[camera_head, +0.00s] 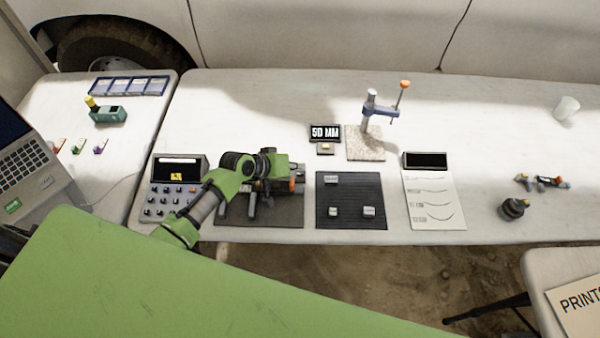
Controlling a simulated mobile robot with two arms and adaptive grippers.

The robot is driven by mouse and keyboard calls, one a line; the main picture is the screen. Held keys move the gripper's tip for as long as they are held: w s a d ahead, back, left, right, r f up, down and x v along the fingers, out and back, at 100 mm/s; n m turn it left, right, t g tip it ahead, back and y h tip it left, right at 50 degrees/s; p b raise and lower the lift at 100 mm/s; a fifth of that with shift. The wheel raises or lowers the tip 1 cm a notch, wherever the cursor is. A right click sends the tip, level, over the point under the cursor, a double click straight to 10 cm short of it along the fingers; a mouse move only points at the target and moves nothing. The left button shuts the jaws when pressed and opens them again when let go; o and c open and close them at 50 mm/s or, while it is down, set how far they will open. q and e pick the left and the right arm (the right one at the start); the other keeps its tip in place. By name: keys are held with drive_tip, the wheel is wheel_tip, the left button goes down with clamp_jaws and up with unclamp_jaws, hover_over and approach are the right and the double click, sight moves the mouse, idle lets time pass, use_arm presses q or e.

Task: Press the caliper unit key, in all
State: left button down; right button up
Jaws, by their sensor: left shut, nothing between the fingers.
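My left arm comes in from the lower left, and its green wrist is over a dark mat (232,216). The left gripper (258,204) points down there and is shut, with nothing held. A grey device with an orange end (292,185) lies on this mat, mostly covered by my wrist. It may be the caliper; I cannot make out its unit key or tell whether the gripper touches it. My right gripper is not in view.
A keypad box (171,199) stands left of the mat. A blue clamp stand (376,108) stands behind. The table's right back is mostly clear.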

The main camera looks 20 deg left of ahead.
sight(298, 174)
use_arm(q)
drive_tip(key=shift+f, duration=0.4)
drive_tip(key=shift+f+b, duration=0.35)
drive_tip(key=shift+b, duration=0.1)
idle(0.4)
idle(0.3)
drive_tip(key=shift+r+p, duration=0.8)
wheel_tip(298, 174, up, 5)
drive_tip(key=p, duration=0.5)
idle(0.6)
